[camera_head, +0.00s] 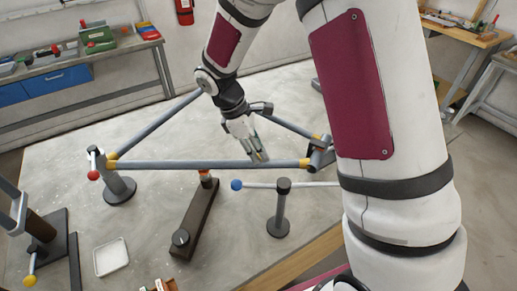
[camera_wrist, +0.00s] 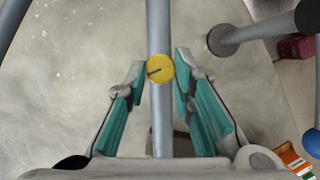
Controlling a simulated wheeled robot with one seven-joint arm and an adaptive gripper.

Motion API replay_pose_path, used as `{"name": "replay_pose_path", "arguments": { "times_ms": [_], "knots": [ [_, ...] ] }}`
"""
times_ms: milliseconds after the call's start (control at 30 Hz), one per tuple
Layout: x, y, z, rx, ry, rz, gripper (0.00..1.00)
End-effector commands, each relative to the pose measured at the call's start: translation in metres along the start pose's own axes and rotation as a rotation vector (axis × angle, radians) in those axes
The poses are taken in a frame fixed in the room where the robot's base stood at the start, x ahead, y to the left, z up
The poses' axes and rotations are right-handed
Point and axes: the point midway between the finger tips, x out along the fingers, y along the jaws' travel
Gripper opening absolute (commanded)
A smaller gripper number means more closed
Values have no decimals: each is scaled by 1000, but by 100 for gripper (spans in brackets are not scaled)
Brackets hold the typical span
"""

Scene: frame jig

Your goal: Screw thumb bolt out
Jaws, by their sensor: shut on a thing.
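The thumb bolt (camera_wrist: 160,69) shows in the wrist view as a round yellow head with a dark slot line across it. It sits on a grey frame tube (camera_wrist: 159,120) that runs up the middle of that view. My gripper (camera_wrist: 161,66) has its teal-padded fingertips on either side of the yellow head and is shut on it. In the head view my gripper (camera_head: 258,157) reaches down to the long front tube (camera_head: 200,165) of the triangular frame. The bolt is hidden behind the fingers there. How deep the bolt sits is not visible.
A post stand (camera_head: 118,190) with a red knob supports the frame's left corner. A bar with a blue ball (camera_head: 237,185) on a dark stand lies in front. A dark clamp block (camera_head: 195,220) and a white tray (camera_head: 111,257) stand on the grey table (camera_head: 150,215).

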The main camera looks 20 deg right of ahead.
Motion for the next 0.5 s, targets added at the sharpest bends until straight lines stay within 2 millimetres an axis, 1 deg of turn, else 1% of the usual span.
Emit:
{"name": "replay_pose_path", "arguments": {
  "times_ms": [33,67,100,133,400,500],
  "knots": [
    [2,-2,0,-1,-2,-6,25],
    [2,-2,0,-1,-2,-6,32],
    [2,-2,0,0,-2,-6,41],
    [2,-2,0,0,-2,-6,44],
    [1,-1,0,1,-1,-3,44],
    [-3,0,0,1,0,-1,44]
  ]
}}
